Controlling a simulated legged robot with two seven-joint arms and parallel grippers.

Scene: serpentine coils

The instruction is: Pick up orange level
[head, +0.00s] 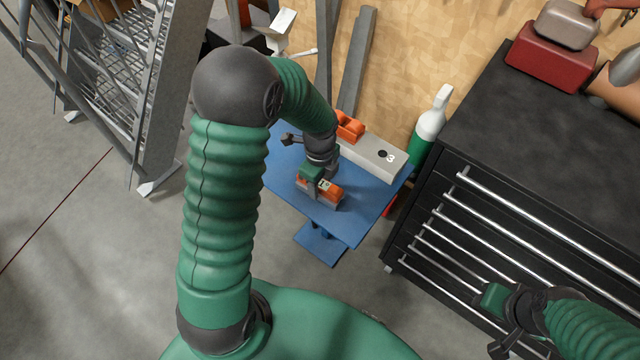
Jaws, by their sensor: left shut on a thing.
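The orange level (331,191), a small orange block with a grey lower side, is on the blue table (285,170). My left gripper (314,186) reaches down from above and is shut on it. The green and dark hand hides part of the level. I cannot tell whether the level is touching the tabletop or just above it. My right gripper (497,318) is at the lower right, in front of the black drawer cabinet, away from the level. Its fingers are too unclear to tell whether they are open.
A grey box (372,158) and another orange object (350,127) are at the table's back edge. A white and green bottle (431,125) stands between table and black cabinet (540,180). A red case (551,56) sits on the cabinet. A metal rack (160,100) stands left; the floor there is clear.

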